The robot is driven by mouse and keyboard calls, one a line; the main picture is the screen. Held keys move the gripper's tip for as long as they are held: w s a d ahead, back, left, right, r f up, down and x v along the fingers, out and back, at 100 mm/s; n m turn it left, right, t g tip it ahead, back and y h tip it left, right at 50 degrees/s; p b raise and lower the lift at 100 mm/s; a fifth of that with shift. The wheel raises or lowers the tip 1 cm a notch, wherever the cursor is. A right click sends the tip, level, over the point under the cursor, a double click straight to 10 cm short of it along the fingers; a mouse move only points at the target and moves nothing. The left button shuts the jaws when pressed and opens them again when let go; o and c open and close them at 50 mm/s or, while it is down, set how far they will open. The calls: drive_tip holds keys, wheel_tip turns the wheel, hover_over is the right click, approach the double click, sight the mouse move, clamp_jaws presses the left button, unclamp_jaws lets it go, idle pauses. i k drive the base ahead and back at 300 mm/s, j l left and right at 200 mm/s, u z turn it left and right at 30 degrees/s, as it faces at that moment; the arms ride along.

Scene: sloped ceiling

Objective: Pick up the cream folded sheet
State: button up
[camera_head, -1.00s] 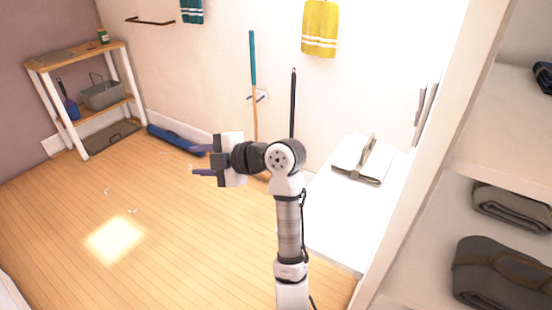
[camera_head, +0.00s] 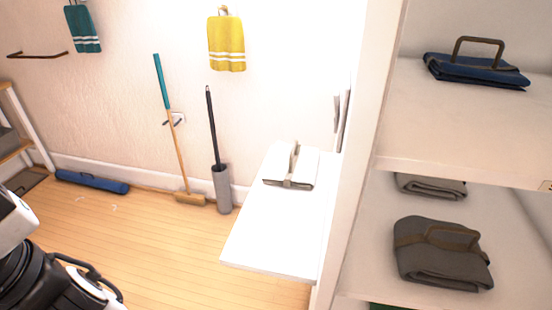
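The cream folded sheet (camera_head: 279,172) lies on a white ledge (camera_head: 262,232) left of the shelving. A grey-brown band with an upright handle runs around it. My gripper is out of the picture; only part of my arm shows at the lower left, well to the left of the sheet and apart from it.
White shelves (camera_head: 400,140) at the right hold a blue folded bundle (camera_head: 475,71) and dark grey folded bundles (camera_head: 440,255). A broom (camera_head: 172,130), a grey toilet-brush holder (camera_head: 222,189) and a blue roll (camera_head: 92,182) are along the wall. The wooden floor between is mostly clear.

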sight(295, 167)
drive_tip(key=i+j, duration=0.15)
drive_tip(key=j, duration=0.25)
drive_tip(key=i+j, duration=0.2)
drive_tip(key=j, duration=0.2)
drive_tip(key=i+j, duration=0.15)
drive_tip(key=j, duration=0.2)
drive_tip(key=i+j, duration=0.2)
drive_tip(key=j, duration=0.2)
drive_tip(key=i+j, duration=0.15)
drive_tip(key=j, duration=0.25)
drive_tip(key=i+j, duration=0.15)
drive_tip(key=j, duration=0.15)
drive_tip(key=i+j+z, duration=0.1)
drive_tip(key=j, duration=0.25)
drive_tip(key=i+j, duration=0.15)
drive_tip(key=j, duration=0.15)
drive_tip(key=z, duration=1.45)
drive_tip(key=j, duration=0.1)
